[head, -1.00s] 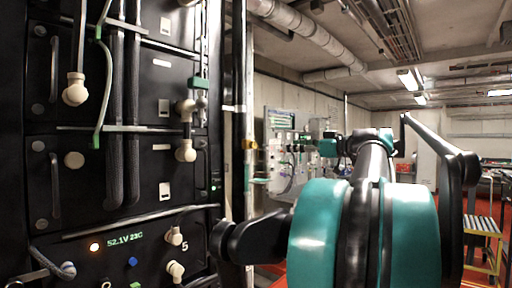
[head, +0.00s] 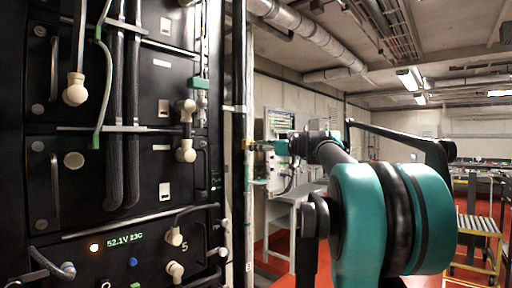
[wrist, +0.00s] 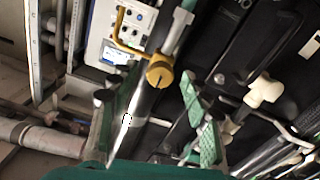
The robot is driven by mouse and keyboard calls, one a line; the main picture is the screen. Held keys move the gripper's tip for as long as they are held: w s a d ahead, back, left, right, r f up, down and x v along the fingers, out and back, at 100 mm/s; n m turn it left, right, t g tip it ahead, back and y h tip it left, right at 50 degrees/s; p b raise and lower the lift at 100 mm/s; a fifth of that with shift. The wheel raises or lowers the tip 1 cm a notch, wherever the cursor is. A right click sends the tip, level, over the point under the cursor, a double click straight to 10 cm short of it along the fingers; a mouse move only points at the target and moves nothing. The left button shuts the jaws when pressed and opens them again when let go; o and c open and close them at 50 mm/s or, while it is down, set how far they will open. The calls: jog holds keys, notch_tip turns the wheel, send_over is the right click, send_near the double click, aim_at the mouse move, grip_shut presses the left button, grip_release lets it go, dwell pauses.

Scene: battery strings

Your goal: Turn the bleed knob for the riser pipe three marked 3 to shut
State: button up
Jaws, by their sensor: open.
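A brass-yellow bleed knob (wrist: 160,73) with a dark slot line across its face shows in the wrist view, on a pale riser pipe (wrist: 127,132). A small tag with a dark mark sits on the pipe; I cannot read it surely. In the head view the knob (head: 250,145) is at the pipe's side, right of the black rack. My gripper (wrist: 148,95) is open, with green-padded fingers on either side of the view. The knob lies ahead between them, and no finger visibly touches it. In the head view my gripper (head: 276,147) is just right of the knob.
The black battery rack (head: 140,222) with hoses and cream connectors stands left of the pipe. A pale panel with a screen (wrist: 118,40) is behind the knob. A yellow step stool (head: 478,225) stands at the right. Red floor is open between.

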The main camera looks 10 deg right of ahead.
jog(key=shift+w+a, duration=0.4)
jog(key=shift+w, duration=0.05)
grip_shut()
